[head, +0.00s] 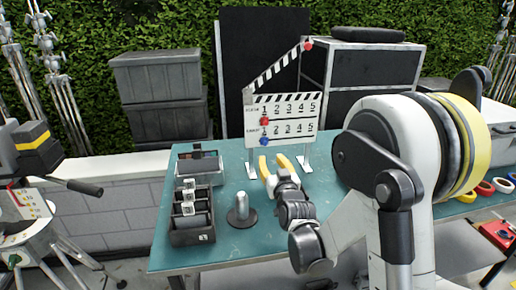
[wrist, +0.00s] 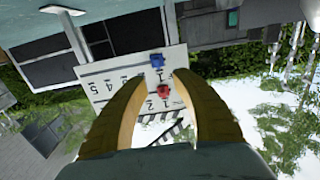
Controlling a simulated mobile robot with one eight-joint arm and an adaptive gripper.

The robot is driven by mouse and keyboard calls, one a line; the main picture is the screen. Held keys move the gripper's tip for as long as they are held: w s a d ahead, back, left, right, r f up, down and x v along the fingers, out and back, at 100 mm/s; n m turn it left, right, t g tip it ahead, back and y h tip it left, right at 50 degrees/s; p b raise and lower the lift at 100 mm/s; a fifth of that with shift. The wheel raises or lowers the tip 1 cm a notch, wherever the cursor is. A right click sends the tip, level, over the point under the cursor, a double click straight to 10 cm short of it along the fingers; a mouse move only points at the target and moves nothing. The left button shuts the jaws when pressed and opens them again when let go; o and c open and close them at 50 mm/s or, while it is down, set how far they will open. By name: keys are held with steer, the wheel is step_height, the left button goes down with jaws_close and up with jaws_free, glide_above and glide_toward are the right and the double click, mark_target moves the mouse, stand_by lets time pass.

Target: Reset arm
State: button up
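My gripper (head: 273,160) is above the teal table, in front of the clapperboard. Its yellow fingers stand apart with nothing between them, and the same gap shows in the wrist view (wrist: 154,86). My arm comes in from the right, bent low over the table. The black-and-white clapperboard (head: 290,128) stands upright on two white feet with its striped stick raised. It carries a red marker (head: 264,121) and a blue marker (head: 264,140). The board shows upside down beyond the fingers in the wrist view (wrist: 112,78).
On the teal table (head: 235,255) are a black rack (head: 191,237) with several items, a grey peg on a round base (head: 241,212) and a grey tray (head: 201,176). Tape rolls (head: 486,187) lie at right. A tripod rig (head: 30,215) stands at left.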

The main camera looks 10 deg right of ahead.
steer(key=s+f+g, duration=0.1)
steer(key=s+g, duration=0.9)
steer(key=s, duration=2.5)
steer(key=shift+s+f+g, duration=0.2)
steer(key=shift+s+g, duration=0.05)
steer(key=shift+g, duration=0.15)
steer(key=shift+c, duration=0.5)
